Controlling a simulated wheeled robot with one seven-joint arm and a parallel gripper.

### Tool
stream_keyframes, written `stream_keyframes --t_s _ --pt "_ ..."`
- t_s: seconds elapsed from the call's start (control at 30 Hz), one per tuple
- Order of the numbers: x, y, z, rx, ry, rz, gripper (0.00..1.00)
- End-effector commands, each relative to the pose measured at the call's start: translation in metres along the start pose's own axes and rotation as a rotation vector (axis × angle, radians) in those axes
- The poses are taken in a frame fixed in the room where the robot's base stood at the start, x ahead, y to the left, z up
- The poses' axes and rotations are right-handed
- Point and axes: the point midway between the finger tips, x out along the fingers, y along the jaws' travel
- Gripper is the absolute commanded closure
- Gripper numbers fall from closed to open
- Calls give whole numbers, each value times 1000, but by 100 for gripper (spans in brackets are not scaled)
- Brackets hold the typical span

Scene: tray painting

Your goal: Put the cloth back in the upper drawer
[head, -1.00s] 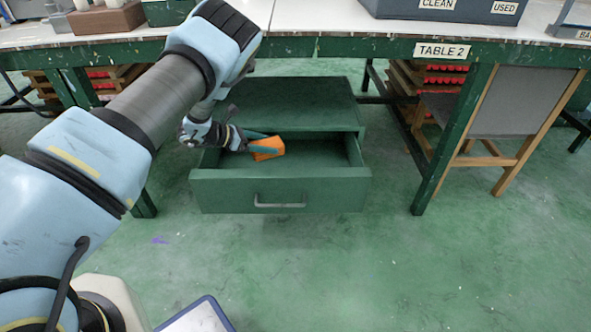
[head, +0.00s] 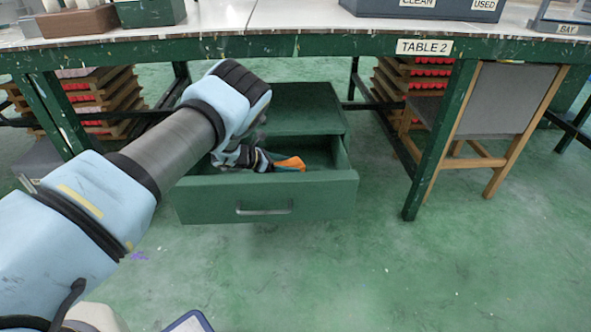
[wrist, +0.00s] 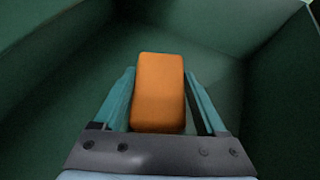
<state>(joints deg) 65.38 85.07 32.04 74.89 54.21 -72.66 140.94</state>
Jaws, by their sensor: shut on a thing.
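The orange cloth (head: 290,163) is a folded block inside the open green upper drawer (head: 265,212). In the wrist view the cloth (wrist: 158,92) lies between the two teal fingers of my gripper (wrist: 160,100), with the drawer's green walls around it. My gripper (head: 282,166) is shut on the cloth and reaches into the drawer from the left. Whether the cloth touches the drawer floor, I cannot tell. My arm hides the drawer's left rear part.
The drawer cabinet (head: 305,105) stands under the table edge (head: 320,46) marked TABLE 2. A table leg (head: 432,150) and a wooden-framed grey panel (head: 500,98) stand to the right.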

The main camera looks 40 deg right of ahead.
Motion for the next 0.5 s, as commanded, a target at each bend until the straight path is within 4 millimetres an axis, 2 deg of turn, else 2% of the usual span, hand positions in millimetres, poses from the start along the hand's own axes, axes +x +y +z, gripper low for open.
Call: stream_keyframes --t_s 0.27,0.5 --pt "36 -1 -7 1 -1 -2 80" --pt "37 0 -5 0 -1 -1 80"
